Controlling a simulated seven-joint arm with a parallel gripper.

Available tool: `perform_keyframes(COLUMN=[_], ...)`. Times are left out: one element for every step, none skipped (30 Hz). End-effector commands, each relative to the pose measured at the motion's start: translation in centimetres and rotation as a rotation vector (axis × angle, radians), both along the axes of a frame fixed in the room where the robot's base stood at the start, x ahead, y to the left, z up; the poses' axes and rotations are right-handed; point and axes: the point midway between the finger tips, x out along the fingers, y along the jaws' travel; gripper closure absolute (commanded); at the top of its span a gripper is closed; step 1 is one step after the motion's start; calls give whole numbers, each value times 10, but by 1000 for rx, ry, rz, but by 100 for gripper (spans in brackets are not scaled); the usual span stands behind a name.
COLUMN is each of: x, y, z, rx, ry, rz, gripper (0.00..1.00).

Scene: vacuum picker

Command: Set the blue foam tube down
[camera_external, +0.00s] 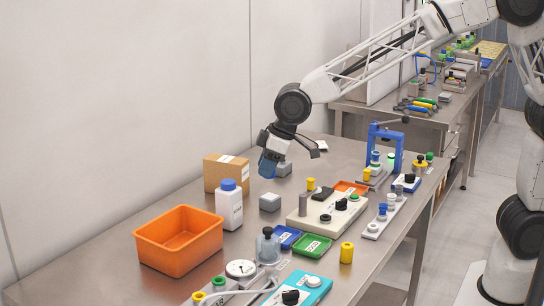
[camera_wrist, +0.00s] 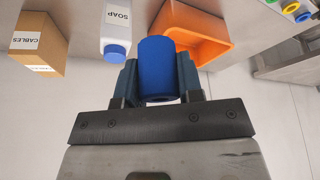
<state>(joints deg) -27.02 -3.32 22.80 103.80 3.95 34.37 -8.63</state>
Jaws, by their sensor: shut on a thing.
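My gripper (camera_wrist: 159,88) is shut on the blue foam tube (camera_wrist: 158,66), with one dark finger on each side of it in the wrist view. In the outside view my gripper (camera_external: 269,160) hangs tilted near the back edge of the steel table, right of the cardboard box. The blue tube (camera_external: 267,167) shows at its end and appears clear of the tabletop; its exact height is hard to tell.
A cardboard box (camera_external: 226,173), a white soap bottle with blue cap (camera_external: 229,208) and an orange bin (camera_external: 168,256) stand to the left. A grey block (camera_external: 270,202) sits below. A beige panel (camera_external: 322,222) lies to the right. Bare steel (camera_external: 185,195) shows at the back left.

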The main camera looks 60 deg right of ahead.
Motion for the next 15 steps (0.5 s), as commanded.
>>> perform_keyframes(x=[14,22,32,39,47,57,64,72,82,89,96,107,114,121,131], y=[-1,-2,-2,-3,-4,-5,-6,-7,-8,-9,-10,-12,-14,-15,-17], z=[-1,-2,-3,-3,-4,-4,-5,-6,-7,-8,-9,-10,-11,-12,-14], rx=[-1,0,-1,0,-1,0,0,-1,0,-1,0,0,0,-1,0], ry=[1,1,2,1,1,1,0,1,0,0,1,0,1,1,1], rz=[-10,-14,-19,-24,-28,-35,-39,-43,-49,-53,-58,-65,-69,-73,-79], gripper=[92,92,92,92,92,92,92,92,92,92,92,92,92,92,92])
